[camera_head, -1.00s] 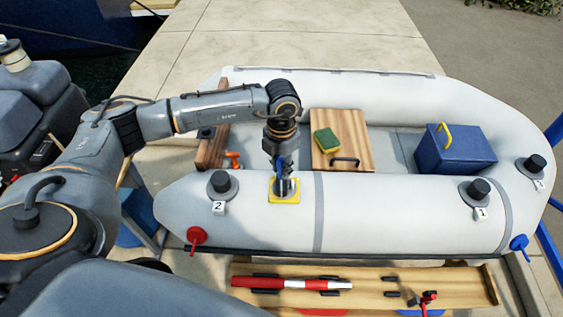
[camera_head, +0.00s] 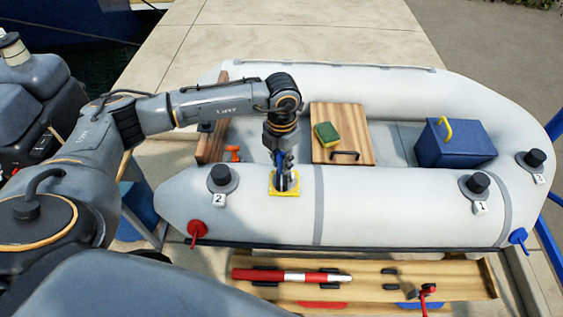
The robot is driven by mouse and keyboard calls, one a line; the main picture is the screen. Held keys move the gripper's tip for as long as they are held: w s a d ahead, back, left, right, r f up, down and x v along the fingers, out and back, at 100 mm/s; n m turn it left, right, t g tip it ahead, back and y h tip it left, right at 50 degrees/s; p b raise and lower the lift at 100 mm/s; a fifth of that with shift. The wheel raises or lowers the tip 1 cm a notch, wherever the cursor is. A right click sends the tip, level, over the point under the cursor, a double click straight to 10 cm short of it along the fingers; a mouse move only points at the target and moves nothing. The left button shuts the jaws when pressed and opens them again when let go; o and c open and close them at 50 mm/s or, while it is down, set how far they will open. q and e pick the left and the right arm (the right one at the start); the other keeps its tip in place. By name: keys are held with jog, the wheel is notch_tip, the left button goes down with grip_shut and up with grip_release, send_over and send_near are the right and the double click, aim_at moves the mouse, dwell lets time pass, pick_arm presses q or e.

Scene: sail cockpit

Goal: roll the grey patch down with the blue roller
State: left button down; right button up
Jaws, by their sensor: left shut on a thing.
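My left gripper (camera_head: 284,179) points straight down over the near tube of the white inflatable boat (camera_head: 400,205). It is shut on the blue roller, of which only a little blue (camera_head: 278,158) shows between the fingers. The roller end is at the grey patch, which lies inside a yellow square border (camera_head: 273,191) on top of the tube. The gripper hides most of the patch. I cannot tell whether the roller presses on it. My right gripper is not in view.
Black valve 2 (camera_head: 220,176) stands left of the patch, valve 1 (camera_head: 478,183) further right. A wooden board (camera_head: 350,120) with a green and yellow sponge (camera_head: 327,134) and a blue box (camera_head: 455,146) are inside the boat. A wooden tray (camera_head: 460,268) with a red-and-white cylinder (camera_head: 300,276) lies in front.

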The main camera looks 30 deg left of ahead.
pick_arm(q)
jog(key=shift+w+a+b, duration=0.35)
jog(key=shift+w+a, duration=0.15)
jog(key=shift+w, duration=0.35)
jog(key=shift+s+d, duration=0.1)
jog(key=shift+s, duration=0.05)
jog(key=shift+s+d+p, duration=0.35)
jog(key=shift+s+d, duration=0.1)
jog(key=shift+s, duration=0.4)
jog(key=shift+s, duration=0.15)
jog(key=shift+w+a, duration=0.15)
jog(key=shift+w, duration=0.2)
jog(key=shift+w+a+b, duration=0.1)
jog(key=shift+w+b, duration=0.15)
jog(key=shift+b, duration=0.1)
